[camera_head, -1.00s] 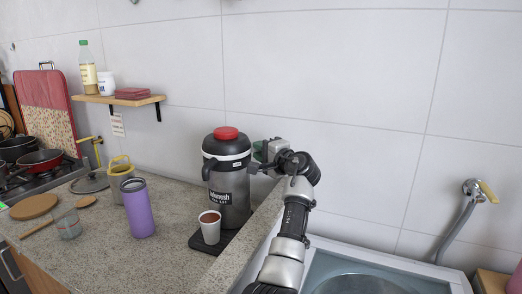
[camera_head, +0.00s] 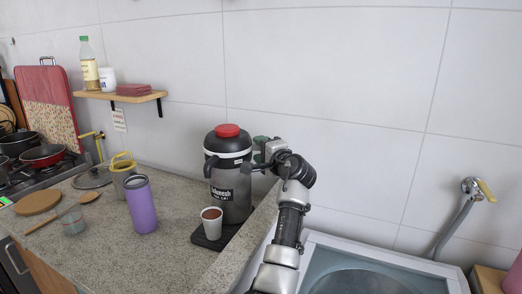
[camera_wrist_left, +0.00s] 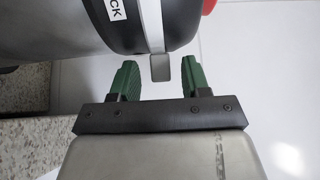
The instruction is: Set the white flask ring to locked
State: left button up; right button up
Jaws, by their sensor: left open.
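The dark grey flask (camera_head: 230,192) with a black top and red cap (camera_head: 227,130) stands upright on a black mat on the counter. Its white ring (camera_head: 228,154) runs around the upper body. In the left wrist view the white ring (camera_wrist_left: 152,25) ends in a small grey tab (camera_wrist_left: 161,68). My left gripper (camera_head: 259,156) is at the flask's right side, at about ring height. In the left wrist view its green fingers (camera_wrist_left: 160,80) are open, one on each side of the tab, with gaps visible. A label ending in "CK" (camera_wrist_left: 115,9) shows beside the ring. My right gripper is out of view.
A white cup (camera_head: 211,225) with brown contents stands on the black mat (camera_head: 203,241) in front of the flask. A purple tumbler (camera_head: 141,207) stands to the left. The sink (camera_head: 355,270) lies right of my arm, and the tiled wall is behind.

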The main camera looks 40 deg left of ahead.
pick_arm(q)
jog(key=b+v, duration=0.1)
jog(key=v, duration=1)
jog(key=shift+b, duration=0.4)
jog(key=shift+a, duration=0.1)
